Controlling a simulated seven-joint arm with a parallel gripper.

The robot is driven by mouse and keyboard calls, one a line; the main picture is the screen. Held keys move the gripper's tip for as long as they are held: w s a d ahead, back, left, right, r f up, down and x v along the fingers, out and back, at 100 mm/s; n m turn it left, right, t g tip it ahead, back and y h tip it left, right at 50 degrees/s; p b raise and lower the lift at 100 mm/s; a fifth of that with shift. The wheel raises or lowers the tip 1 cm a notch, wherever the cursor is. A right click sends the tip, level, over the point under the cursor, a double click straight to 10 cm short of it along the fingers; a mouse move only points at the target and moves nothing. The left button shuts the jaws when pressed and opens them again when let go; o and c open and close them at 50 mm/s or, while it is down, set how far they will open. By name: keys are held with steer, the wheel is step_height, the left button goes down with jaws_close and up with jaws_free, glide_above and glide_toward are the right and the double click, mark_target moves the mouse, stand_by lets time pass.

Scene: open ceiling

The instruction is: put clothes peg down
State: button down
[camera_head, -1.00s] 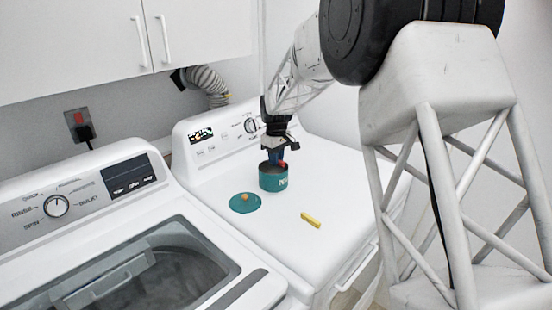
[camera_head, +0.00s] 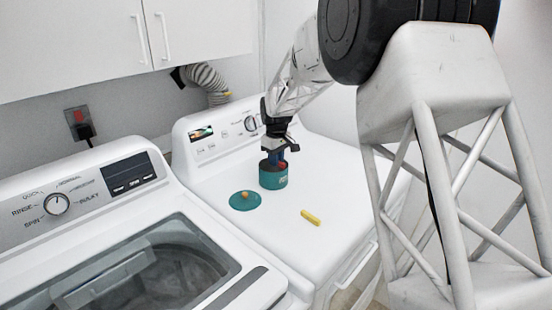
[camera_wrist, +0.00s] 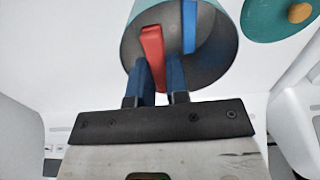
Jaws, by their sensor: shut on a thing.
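My gripper (camera_head: 276,158) points down at the mouth of a teal canister (camera_head: 273,180) on the white dryer top. In the wrist view its blue fingers (camera_wrist: 160,70) are shut on a red clothes peg (camera_wrist: 153,45), whose far end overlaps the open canister (camera_wrist: 222,55). I cannot tell how deep the peg reaches. A blue strip-like thing (camera_wrist: 190,25) shows inside the canister. A yellow peg-like piece (camera_head: 310,217) lies on the dryer top, to the right of the canister and nearer the front.
A teal lid (camera_head: 242,206) with an orange knob lies left of the canister; it also shows in the wrist view (camera_wrist: 268,22). The dryer's control panel (camera_head: 215,133) stands behind. A washer (camera_head: 100,215) is at left. The dryer top's front is mostly clear.

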steer(key=c, duration=1.1)
jaws_free()
steer(key=shift+r, duration=0.15)
step_height(320, 180, up, 13)
steer(key=shift+s, duration=0.1)
